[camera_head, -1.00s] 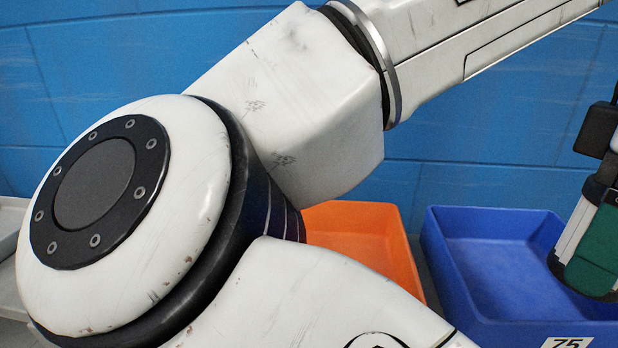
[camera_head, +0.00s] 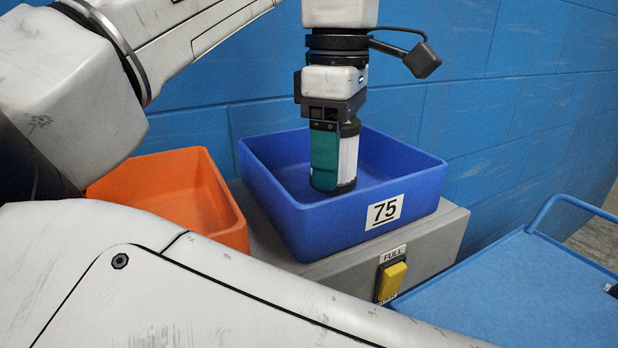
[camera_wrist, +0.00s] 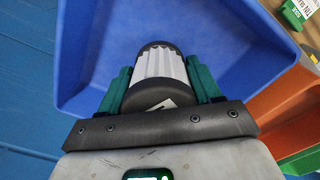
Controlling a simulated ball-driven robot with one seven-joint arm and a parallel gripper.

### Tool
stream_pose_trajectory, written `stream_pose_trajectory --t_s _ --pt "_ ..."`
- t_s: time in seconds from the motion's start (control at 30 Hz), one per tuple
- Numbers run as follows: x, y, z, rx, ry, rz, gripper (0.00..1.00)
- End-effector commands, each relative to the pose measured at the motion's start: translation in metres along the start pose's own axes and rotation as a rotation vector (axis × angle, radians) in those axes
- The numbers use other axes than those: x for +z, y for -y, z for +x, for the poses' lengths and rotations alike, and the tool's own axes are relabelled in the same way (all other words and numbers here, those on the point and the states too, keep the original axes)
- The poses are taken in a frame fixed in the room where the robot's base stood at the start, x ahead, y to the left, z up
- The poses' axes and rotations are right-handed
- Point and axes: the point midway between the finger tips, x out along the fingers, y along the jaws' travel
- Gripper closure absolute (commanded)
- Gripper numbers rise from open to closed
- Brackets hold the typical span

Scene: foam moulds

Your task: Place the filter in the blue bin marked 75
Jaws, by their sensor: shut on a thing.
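The filter (camera_wrist: 160,67) is a white pleated cylinder with black end caps. It also shows in the head view (camera_head: 348,162), upright, partly covered by a green finger. My gripper (camera_head: 328,165) points straight down and is shut on the filter; in the wrist view its green fingers (camera_wrist: 160,75) press on both sides. The blue bin (camera_head: 268,205) bears a white label reading 75 on its front wall. The filter's lower end is within the bin's outline, over its interior. I cannot tell whether it touches the floor.
An orange bin (camera_head: 170,185) stands left of the blue bin. The blue bin rests on a grey bench (camera_head: 440,240) with a yellow switch (camera_head: 392,281) under a FULL label. A blue cart (camera_head: 510,285) stands at right. A blue block wall (camera_head: 470,130) is close behind.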

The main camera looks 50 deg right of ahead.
Motion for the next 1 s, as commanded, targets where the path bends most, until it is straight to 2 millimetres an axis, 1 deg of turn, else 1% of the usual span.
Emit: stream_pose_trajectory --t_s 0.03,0.1,0.37,0.53,0.57,0.8,1.0 --pt "-0.0001 0.0001 0.0105 0.0 -0.001 -0.001 0.7" --pt "0.0001 0.0001 0.0128 0.0 0.0 0.0 0.7" --pt "0.0003 0.0001 0.0106 0.001 0.001 0.0 0.7" --pt "0.0002 0.0001 0.0142 0.001 0.001 0.0 0.7" --pt "0.0001 0.0001 0.014 0.0 0.001 0.0 0.35" --pt "0.0002 0.0001 0.0139 0.0 0.001 0.0 0.12" --pt "0.0002 0.0002 0.0139 0.0 0.001 0.0 0.11"
